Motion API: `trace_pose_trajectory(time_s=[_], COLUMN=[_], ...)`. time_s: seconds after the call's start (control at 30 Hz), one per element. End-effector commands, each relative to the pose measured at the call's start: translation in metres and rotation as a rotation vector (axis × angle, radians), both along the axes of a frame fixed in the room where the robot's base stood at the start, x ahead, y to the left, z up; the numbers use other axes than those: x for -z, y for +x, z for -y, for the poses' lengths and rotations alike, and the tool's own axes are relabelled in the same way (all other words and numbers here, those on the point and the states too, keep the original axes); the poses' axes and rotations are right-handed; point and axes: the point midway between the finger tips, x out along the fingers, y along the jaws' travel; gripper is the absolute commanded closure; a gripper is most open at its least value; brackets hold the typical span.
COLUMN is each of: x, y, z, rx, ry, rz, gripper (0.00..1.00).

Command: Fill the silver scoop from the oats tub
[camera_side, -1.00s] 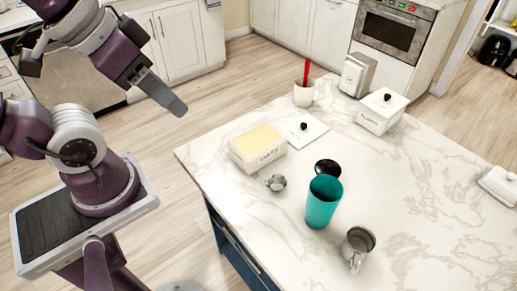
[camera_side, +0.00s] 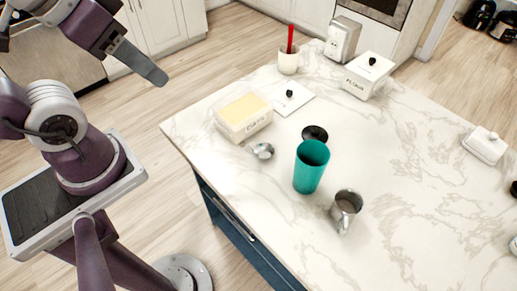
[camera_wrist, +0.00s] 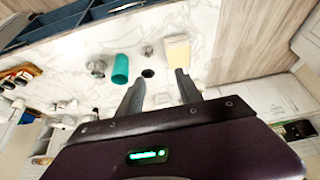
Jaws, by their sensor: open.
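The white oats tub (camera_side: 243,118), lidless and filled with pale yellow oats, stands near the counter's left edge; it also shows in the wrist view (camera_wrist: 178,52). The small silver scoop (camera_side: 262,151) lies on the counter just in front of the tub, apart from my gripper; it appears in the wrist view (camera_wrist: 148,50). My gripper (camera_wrist: 160,90) is open and empty, with its two fingers spread. In the side view my gripper (camera_side: 150,70) hangs in the air left of the counter, away from the tub and scoop.
A teal cup (camera_side: 311,168), a black disc (camera_side: 315,133) and a metal mug (camera_side: 345,207) stand right of the scoop. A white lid (camera_side: 290,98) lies behind the tub. A flour box (camera_side: 366,78) and a crock with a red utensil (camera_side: 289,62) are farther back. The counter's right is mostly clear.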

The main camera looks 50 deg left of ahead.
Motion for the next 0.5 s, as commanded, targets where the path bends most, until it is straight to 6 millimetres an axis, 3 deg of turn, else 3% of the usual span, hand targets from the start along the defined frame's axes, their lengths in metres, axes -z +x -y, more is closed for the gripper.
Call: trace_pose_trajectory(time_s=[0.27,0.37,0.5], x=[0.0,0.0,0.01], y=[0.0,0.002,0.033], z=[0.0,0.0,0.007], rx=[0.0,0.0,0.0], ry=[0.0,-0.001,-0.018], rz=[0.0,-0.007,-0.102], gripper=[0.58,0.64,0.64])
